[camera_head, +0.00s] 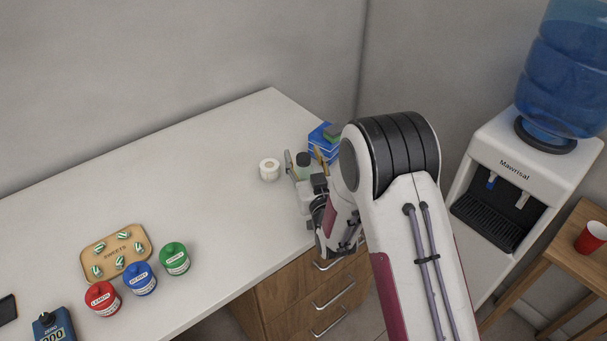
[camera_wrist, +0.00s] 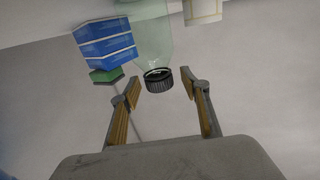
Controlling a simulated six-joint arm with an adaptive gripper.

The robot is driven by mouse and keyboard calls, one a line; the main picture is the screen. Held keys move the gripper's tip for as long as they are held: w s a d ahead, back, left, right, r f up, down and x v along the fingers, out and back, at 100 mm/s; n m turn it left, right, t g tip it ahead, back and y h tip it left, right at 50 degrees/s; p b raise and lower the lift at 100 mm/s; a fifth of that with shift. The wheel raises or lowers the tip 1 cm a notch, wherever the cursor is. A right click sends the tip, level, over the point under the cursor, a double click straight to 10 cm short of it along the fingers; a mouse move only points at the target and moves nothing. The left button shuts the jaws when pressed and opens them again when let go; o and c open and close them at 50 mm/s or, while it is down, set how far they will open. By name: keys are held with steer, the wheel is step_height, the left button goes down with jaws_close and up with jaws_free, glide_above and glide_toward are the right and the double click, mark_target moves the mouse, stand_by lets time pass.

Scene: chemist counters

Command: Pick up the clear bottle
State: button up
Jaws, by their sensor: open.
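The clear bottle (camera_wrist: 152,38) is pale greenish and see-through, with a black cap (camera_wrist: 158,82). In the wrist view it shows cap downward in the picture, at top centre. My gripper (camera_wrist: 166,88) is open, with one finger on each side of the cap in that view; I cannot tell whether either finger touches it. In the head view my gripper (camera_head: 305,164) is at the counter's right end. The bottle's dark cap (camera_head: 303,158) shows between the fingers there, and its body is mostly hidden by the gripper.
A blue box (camera_wrist: 105,43) with a green item (camera_wrist: 106,75) stands close beside the bottle. A white round container (camera_head: 269,169) stands left of my gripper. Red (camera_head: 102,299), blue (camera_head: 140,278) and green (camera_head: 174,258) jars and a tan tray (camera_head: 94,253) are far left. Mid-counter is clear.

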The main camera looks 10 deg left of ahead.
stand_by(0.5)
steer(key=c, duration=1.1)
steer(key=shift+r, duration=0.1)
steer(key=shift+r, duration=4.9)
